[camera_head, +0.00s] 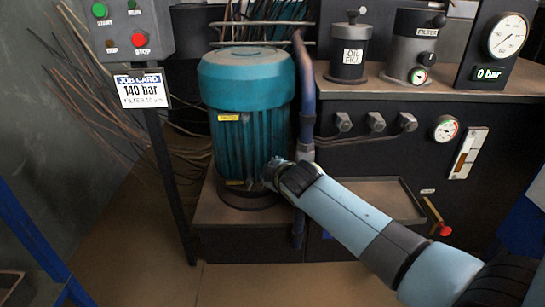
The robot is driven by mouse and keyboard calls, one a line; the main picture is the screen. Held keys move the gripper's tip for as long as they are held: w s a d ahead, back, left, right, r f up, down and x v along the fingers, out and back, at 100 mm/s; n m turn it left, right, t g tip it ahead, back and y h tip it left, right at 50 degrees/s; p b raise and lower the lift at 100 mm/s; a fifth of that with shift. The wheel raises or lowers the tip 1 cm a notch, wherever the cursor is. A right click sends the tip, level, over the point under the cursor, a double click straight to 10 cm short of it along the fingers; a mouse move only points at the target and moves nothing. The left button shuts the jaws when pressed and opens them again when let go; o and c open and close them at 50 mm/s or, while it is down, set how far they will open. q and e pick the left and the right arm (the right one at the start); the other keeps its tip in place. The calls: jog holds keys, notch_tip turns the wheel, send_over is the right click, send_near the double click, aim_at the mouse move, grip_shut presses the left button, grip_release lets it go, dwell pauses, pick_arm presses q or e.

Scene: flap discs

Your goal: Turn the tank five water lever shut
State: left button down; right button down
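No lever marked as tank five water is readable in the head view. My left gripper is not in view.
A grey button box (124,30) and a job card (142,90) reading 140 bar stand on a post at left. The cabinet top holds an oil filter (352,57), another filter (413,45) and a gauge (508,35) over a 0 bar display. Floor (240,285) in front is clear.

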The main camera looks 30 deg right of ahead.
jog(key=shift+s+f+n+g, duration=0.2)
jog(key=shift+f+n+g, duration=0.1)
jog(key=shift+f, duration=0.3)
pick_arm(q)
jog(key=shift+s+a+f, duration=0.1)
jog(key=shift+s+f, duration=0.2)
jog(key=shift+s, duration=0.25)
pick_arm(e)
jog(key=shift+s+d+f+n+g+h, duration=0.15)
jog(key=shift+d+f+n+g+h, duration=0.1)
jog(key=shift+f+n+h, duration=0.25)
jog(key=shift+s+d+f+n+g+h, duration=0.1)
jog(key=shift+s+f+n+g+h, duration=0.1)
jog(key=shift+f+n+g+h, duration=0.25)
jog(key=shift+s+d+f+n+g+h, duration=0.15)
jog(key=shift+d+f+n+h, duration=0.15)
jog(key=shift+f, duration=0.35)
jog(key=c, duration=1.3)
grip_release()
jog(key=shift+a, duration=0.1)
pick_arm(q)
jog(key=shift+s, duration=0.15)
pick_arm(e)
jog(key=shift+o, duration=0.3)
jog(key=shift+r, duration=0.15)
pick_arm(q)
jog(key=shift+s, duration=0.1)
pick_arm(e)
jog(key=shift+w+r, duration=0.1)
jog(key=shift+r, duration=0.05)
